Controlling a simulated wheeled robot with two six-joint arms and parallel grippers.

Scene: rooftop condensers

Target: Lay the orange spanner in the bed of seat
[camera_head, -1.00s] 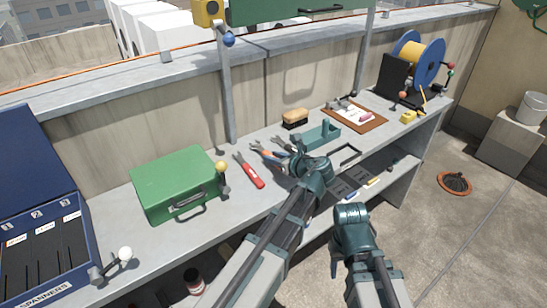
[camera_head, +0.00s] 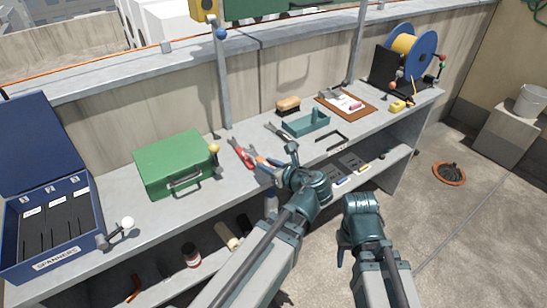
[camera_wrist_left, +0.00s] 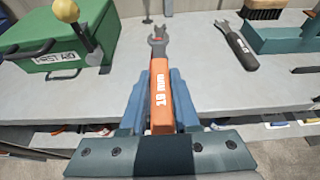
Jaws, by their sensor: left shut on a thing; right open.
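My left gripper (camera_wrist_left: 160,108) is shut on the orange spanner (camera_wrist_left: 160,92), with a blue finger on each side of its handle. The spanner's grey open jaw points away from the wrist, over the bench. In the head view the left gripper (camera_head: 262,162) is above the front part of the bench, right of the green box. The blue spanner case (camera_head: 52,257) stands open at the far left, with dark numbered seats (camera_head: 58,220) inside. The seats look empty, but their depths are hard to see. My right gripper (camera_head: 345,254) hangs open in front of the bench; its fingers are mostly hidden.
A green first aid box (camera_head: 172,160) and a yellow-knobbed lever (camera_head: 215,151) stand between gripper and case. A white-knobbed lever (camera_head: 127,223) is at the case's front right.

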